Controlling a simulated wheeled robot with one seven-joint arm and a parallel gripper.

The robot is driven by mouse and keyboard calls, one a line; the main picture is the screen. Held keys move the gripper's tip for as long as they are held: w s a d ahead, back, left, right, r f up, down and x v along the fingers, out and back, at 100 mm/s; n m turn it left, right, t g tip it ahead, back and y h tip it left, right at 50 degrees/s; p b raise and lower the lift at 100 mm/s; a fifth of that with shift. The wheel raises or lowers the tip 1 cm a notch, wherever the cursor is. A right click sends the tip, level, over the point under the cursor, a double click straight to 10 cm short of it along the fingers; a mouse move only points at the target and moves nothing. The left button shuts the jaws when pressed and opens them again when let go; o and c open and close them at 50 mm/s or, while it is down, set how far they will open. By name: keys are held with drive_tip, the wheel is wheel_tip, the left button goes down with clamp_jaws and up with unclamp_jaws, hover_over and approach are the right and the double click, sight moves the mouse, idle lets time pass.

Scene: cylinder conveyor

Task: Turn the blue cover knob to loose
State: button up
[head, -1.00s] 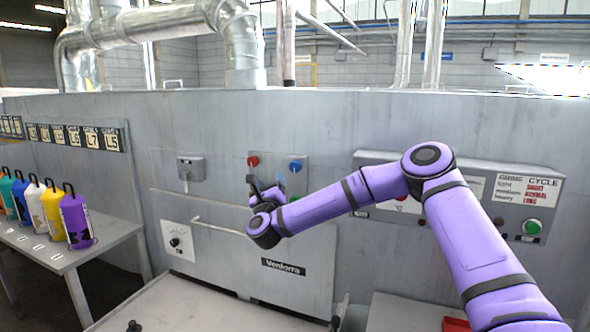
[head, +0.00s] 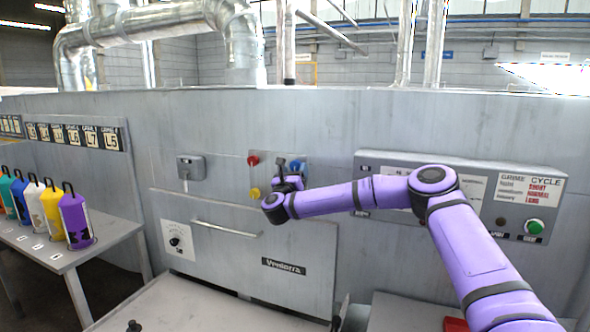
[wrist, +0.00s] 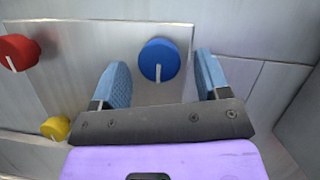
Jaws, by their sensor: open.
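The blue knob (wrist: 158,60) is round with a white line on its face, and it is mounted on a grey metal panel (wrist: 95,50). In the wrist view the line points downward. My gripper (wrist: 160,82) is open, with one blue-padded finger on each side of the knob. No contact between the fingers and the knob shows, and how far the tips are from the panel is hard to tell. In the head view the knob (head: 298,167) is partly covered by my gripper (head: 288,172).
A red knob (wrist: 18,52) and a yellow knob (wrist: 56,128) sit left of the blue one on the same panel. A handle bar (head: 226,229) runs below. A control box (head: 545,195) with a green button projects at right.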

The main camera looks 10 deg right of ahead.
drive_tip(key=shift+x, duration=0.85)
drive_tip(key=c, duration=0.9)
